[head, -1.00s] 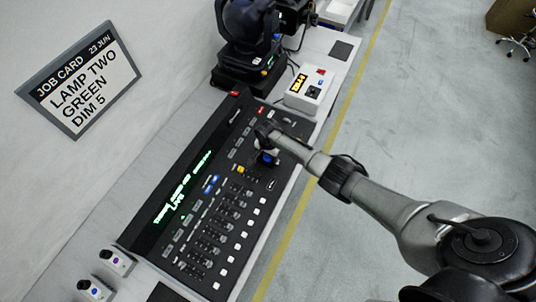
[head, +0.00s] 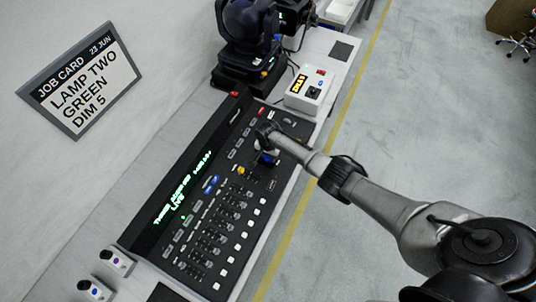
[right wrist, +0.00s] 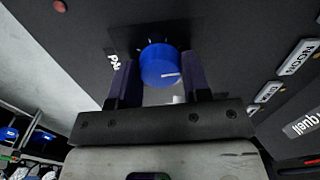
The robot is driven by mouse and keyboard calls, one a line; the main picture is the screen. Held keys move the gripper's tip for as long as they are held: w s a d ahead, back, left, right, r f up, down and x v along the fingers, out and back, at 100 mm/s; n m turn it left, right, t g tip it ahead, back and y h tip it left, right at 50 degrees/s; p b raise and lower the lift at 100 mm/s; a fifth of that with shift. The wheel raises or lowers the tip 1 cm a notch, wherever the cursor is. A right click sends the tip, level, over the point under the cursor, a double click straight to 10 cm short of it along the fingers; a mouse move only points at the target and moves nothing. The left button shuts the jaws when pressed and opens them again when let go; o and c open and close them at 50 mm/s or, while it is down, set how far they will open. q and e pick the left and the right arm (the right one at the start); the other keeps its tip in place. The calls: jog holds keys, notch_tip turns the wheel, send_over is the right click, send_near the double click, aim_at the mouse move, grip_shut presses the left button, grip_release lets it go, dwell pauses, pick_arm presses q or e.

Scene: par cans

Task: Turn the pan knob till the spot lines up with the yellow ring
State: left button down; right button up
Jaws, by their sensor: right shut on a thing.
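A blue knob (right wrist: 160,62) with a white pointer line sits on the black lighting console (head: 158,225). The pointer points to the right in the right wrist view. A white label beside the knob is partly hidden, so I cannot read it whole. My right gripper (head: 266,156) reaches down to the console's upper right part. In the right wrist view its two purple fingers (right wrist: 158,76) stand on either side of the blue knob, shut on it. The light spot and the yellow ring are not in these views. My left gripper is not in view.
Moving-head lamps (head: 250,35) stand behind the console. A job card (head: 80,80) on the wall reads LAMP TWO, GREEN, DIM 5. Faders (head: 222,222) lie near my right gripper.

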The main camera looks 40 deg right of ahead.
jog(key=n, duration=0.5)
jog(key=shift+p, duration=0.4)
jog(key=shift+n, duration=1.2)
jog(key=o, duration=0.9)
jog(key=shift+r, duration=0.15)
